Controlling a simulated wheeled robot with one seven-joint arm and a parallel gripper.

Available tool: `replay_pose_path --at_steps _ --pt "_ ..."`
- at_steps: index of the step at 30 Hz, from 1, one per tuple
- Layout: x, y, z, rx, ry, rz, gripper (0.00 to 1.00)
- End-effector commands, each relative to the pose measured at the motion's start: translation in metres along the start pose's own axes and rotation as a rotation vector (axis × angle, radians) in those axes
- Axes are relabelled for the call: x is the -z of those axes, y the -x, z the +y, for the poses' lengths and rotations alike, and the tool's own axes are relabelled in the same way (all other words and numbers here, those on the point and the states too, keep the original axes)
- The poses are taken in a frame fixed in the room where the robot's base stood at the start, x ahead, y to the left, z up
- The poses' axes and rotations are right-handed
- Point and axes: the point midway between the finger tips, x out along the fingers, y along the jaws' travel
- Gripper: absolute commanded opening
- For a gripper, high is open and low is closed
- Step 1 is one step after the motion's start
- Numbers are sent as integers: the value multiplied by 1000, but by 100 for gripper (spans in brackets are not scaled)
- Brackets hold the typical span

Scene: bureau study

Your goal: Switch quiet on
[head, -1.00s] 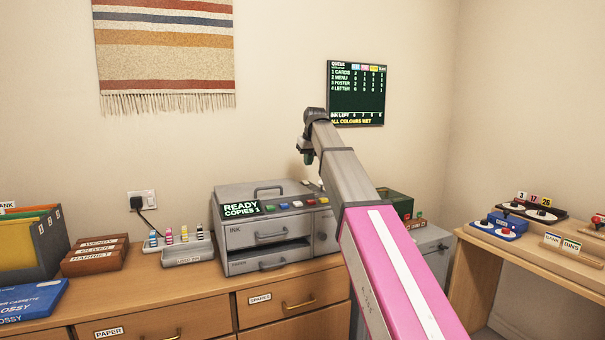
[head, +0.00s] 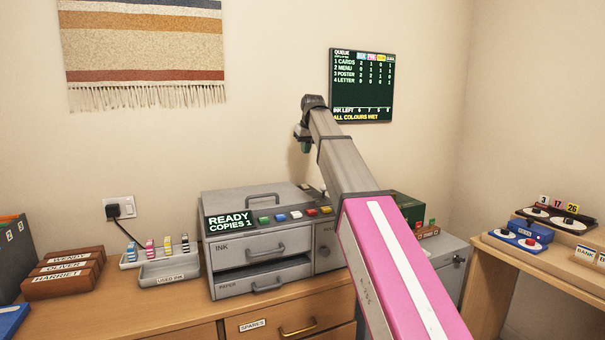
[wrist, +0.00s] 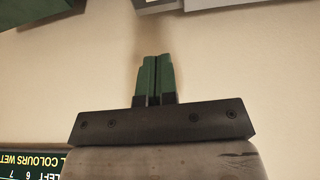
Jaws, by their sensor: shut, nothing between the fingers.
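A grey printer (head: 222,258) stands on the wooden cabinet in the head view. Its screen (head: 229,221) reads READY, COPIES 1. I cannot read any quiet label; my arm hides part of the printer's right side. My gripper (head: 305,147) is raised above the back of the printer, in front of the wall, apart from the buttons. In the wrist view its green fingers (wrist: 154,75) are shut together and empty.
A wall display (head: 362,88) hangs behind my arm and reads ALL COLOURS WET. An ink rack (head: 160,270) and brown name boxes (head: 66,276) stand left of the printer. A dark green box (head: 408,207) is to its right. A side desk (head: 510,262) holds small items.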

Motion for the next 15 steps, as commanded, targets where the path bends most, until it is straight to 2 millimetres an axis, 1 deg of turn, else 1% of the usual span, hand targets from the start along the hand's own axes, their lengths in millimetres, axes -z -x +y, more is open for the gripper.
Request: replay_pose_path --at_steps 5,15 --pt "0 -18 0 0 0 -1 0" --pt "0 -81 0 0 0 -2 0"
